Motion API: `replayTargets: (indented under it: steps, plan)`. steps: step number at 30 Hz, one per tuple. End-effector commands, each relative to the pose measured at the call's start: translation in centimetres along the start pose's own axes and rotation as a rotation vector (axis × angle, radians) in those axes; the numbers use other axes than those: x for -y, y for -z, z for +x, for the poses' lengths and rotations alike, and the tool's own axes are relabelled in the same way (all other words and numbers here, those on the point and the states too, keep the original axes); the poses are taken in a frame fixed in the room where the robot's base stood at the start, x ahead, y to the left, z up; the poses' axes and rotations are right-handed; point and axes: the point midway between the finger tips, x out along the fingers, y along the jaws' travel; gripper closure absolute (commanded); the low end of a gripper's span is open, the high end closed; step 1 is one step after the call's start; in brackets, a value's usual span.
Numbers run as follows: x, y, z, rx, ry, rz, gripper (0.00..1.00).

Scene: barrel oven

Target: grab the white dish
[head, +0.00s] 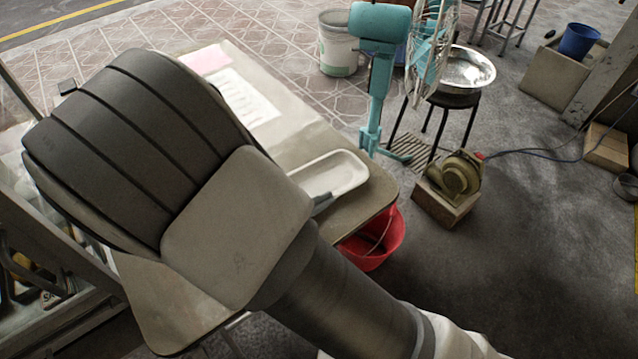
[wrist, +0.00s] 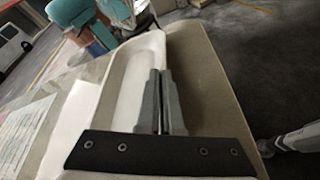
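The white dish (head: 338,172) is a long, shallow tray with rounded corners at the right part of the table. It also shows in the wrist view (wrist: 125,95), running lengthwise left of and beneath my fingers. My gripper (wrist: 161,74) points down at the dish's right rim in the wrist view. Its two grey fingers are close together, with the rim running in between their tips. In the head view a grey fingertip (head: 322,200) shows at the dish's near edge; my arm hides the rest of the gripper and part of the dish.
The beige table (head: 300,130) also holds a printed sheet (head: 243,100) and a pink paper (head: 205,60). A red bucket (head: 378,240) stands below its right edge. A teal fan (head: 378,75) and a stool with a metal basin (head: 462,70) stand beyond.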

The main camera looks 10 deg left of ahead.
Motion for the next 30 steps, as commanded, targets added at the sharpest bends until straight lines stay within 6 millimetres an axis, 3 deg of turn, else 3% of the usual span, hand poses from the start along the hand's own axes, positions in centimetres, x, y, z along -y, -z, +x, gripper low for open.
replayTargets:
  steps: [23, 30]
  plan:
    - [-0.1, -0.1, 0.0, 0.0, 0.0, 0.0, 1.0]
    - [-1.0, -1.7, -0.7, -0.001, 0.0, 0.003, 1.0]
